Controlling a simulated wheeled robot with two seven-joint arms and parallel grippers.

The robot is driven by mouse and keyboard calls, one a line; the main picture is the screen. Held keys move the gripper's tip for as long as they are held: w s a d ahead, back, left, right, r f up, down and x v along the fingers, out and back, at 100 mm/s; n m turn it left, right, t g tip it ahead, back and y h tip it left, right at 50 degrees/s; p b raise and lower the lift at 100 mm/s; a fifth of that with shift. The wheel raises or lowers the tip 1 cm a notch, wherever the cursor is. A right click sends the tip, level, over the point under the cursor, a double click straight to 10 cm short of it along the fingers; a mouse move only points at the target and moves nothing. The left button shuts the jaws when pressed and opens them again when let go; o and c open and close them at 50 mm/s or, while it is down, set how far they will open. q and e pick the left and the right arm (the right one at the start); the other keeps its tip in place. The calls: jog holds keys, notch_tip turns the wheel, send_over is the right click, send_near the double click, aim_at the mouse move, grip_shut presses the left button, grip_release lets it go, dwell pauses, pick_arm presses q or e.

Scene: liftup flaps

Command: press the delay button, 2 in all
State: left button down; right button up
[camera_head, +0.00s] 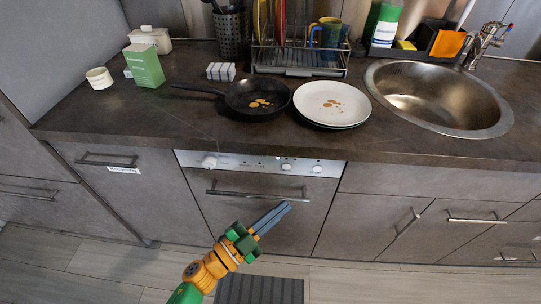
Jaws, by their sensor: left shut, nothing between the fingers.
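The dishwasher's light control panel (262,164) runs just under the counter edge. The labels are too small to read, so I cannot tell which is the delay button. My left gripper (286,207) is shut and empty. It appears in front of the dishwasher door, below the panel and near the right end of the door handle (257,195). My right gripper is not in view.
The counter (240,128) holds a black pan (245,108), stacked plates (334,122), a green box (144,65) and a dish rack (300,70). A sink (390,98) is at the right. Drawer handles (477,220) stick out on the right. A dark mat (258,290) lies on the floor.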

aim_at(286, 167)
pick_arm(q)
jog(key=shift+w+b, duration=1.9)
jog(key=shift+w, duration=2.3)
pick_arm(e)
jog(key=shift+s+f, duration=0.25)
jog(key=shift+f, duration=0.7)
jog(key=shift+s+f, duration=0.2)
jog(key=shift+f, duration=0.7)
pick_arm(q)
jog(key=shift+r, duration=0.1)
jog(key=shift+w, duration=0.2)
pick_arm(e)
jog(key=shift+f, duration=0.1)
pick_arm(q)
jog(key=shift+w, duration=0.25)
jog(key=shift+w+b, duration=0.3)
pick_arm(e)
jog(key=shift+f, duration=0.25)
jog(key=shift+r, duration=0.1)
pick_arm(q)
jog(key=shift+s+p, duration=0.5)
jog(key=shift+s, duration=0.25)
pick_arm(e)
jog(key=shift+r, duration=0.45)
